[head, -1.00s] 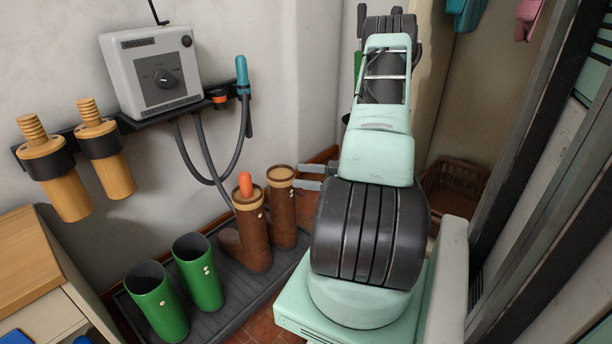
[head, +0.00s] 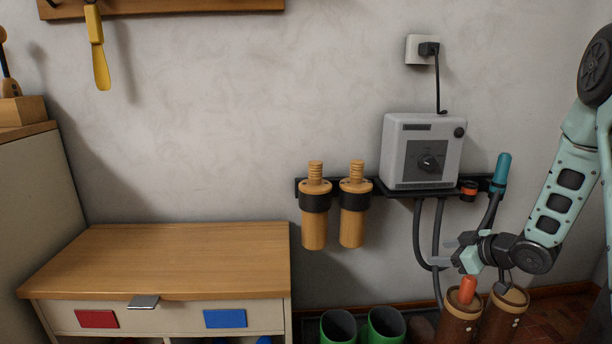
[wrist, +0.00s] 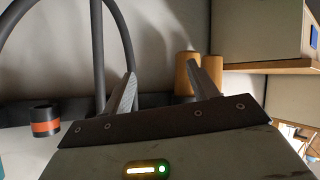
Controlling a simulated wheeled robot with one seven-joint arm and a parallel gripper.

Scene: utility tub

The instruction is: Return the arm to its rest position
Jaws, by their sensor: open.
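My arm (head: 562,195) reaches in from the right edge of the head view, bent down toward the wall rack. My gripper (head: 444,253) is at its end, in front of the grey hoses and just above the brown boots. Its two grey fingers point left, spread apart with nothing between them. In the wrist view my gripper (wrist: 162,78) also shows as two separated fingers, with the wall and rack behind. Whether the gripper touches a hose or a boot is unclear.
Brown boots (head: 459,325), one with an orange item (head: 468,288) in it, stand below my gripper. Grey hoses (head: 419,235) hang under a control box (head: 421,150). Wooden-handled cylinders (head: 315,220) hang left of it. A wooden-topped cabinet (head: 170,255) stands at left. Green boots (head: 386,328) stand between.

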